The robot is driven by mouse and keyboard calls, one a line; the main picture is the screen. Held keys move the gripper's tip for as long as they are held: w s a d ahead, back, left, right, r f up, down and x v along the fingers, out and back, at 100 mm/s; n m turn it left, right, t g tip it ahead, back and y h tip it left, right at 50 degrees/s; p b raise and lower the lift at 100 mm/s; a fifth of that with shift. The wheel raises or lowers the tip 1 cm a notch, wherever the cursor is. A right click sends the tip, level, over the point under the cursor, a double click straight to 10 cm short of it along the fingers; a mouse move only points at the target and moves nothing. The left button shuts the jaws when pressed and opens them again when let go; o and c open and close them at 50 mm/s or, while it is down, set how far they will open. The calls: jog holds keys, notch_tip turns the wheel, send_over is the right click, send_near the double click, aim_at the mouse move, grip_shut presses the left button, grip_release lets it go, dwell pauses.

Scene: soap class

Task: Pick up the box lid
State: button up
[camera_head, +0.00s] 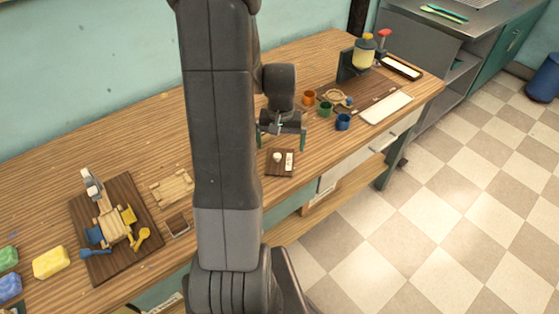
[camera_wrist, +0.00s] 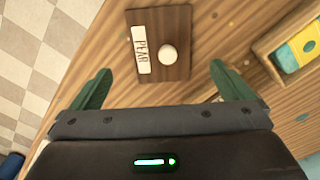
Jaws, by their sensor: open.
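The box lid is a dark brown wooden plate (camera_head: 272,168) with a round white knob and a white label. It lies flat on the wooden table near the front edge. In the wrist view the lid (camera_wrist: 160,22) is at top centre, with its knob (camera_wrist: 168,55) and a label reading "PEAR" (camera_wrist: 141,50). My gripper (camera_head: 282,141) is open and empty above the lid. In the wrist view its green fingers (camera_wrist: 160,75) are spread wide, with the knob ahead of and between them, not touched.
An open wooden box (camera_wrist: 262,46) with teal and yellow pieces stands right of the lid in the wrist view. Small cups (camera_head: 325,109) and a white tray (camera_head: 386,107) lie farther right on the table. A dark board (camera_head: 92,258) with tools is at left. My arm hides the table's middle.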

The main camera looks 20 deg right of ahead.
aim_at(280, 159)
jog(key=shift+a+f+p, duration=0.15)
jog(key=shift+f+p, duration=0.35)
jog(key=shift+f, duration=2.45)
jog(key=shift+c, duration=0.4)
jog(key=c, duration=1)
